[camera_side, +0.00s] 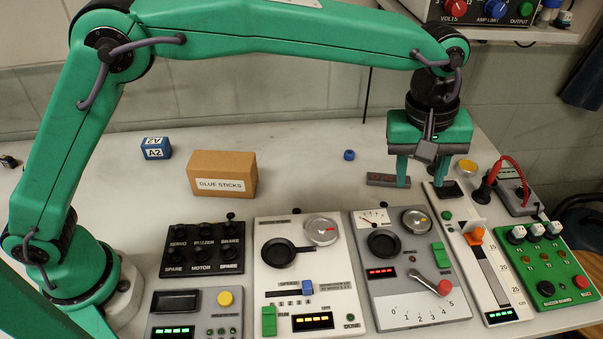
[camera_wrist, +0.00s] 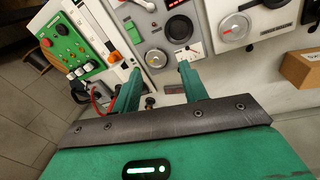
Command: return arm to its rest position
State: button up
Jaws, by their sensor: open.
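My green arm reaches from the left across the bench. My gripper (camera_side: 430,180) hangs at its end, pointing down, above the back right of the bench behind the slider panel. Its two green fingers are apart with nothing held between them. In the wrist view my gripper (camera_wrist: 155,90) also shows spread fingers, with bench and panel edges beyond. In the side view a small dark grey block with a red display (camera_side: 385,180) lies at the left finger, partly behind it. I cannot tell whether they touch.
Control panels line the front: a switch panel (camera_side: 203,250), a white panel (camera_side: 335,270), a grey lever panel (camera_side: 405,312), a slider panel (camera_side: 500,275) and a green panel (camera_side: 560,268). A glue sticks box (camera_side: 222,172) and blue A2 block (camera_side: 155,148) stand behind. The back middle is mostly clear.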

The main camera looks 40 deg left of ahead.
jog(key=s+a+r+m+t, duration=0.1)
jog(key=s+a+r, duration=0.15)
jog(key=a, duration=0.55)
jog(key=s+a+r+m, duration=0.1)
jog(key=s+a+r, duration=0.1)
jog(key=a+r, duration=0.35)
jog(key=s+a+r+m+t, duration=0.1)
jog(key=s+a, duration=0.1)
jog(key=a, duration=0.7)
jog(key=s+a+f+m+t, duration=0.1)
jog(key=s+a+f, duration=0.1)
jog(key=s+a, duration=0.5)
jog(key=s+a+f+m+t, duration=0.1)
jog(key=s+a+f+m, duration=0.1)
jog(key=s+a, duration=0.6)
jog(key=shift+s+f+m+t+y, duration=0.3)
jog(key=shift+s+f+y, duration=0.1)
jog(key=shift+f, duration=0.25)
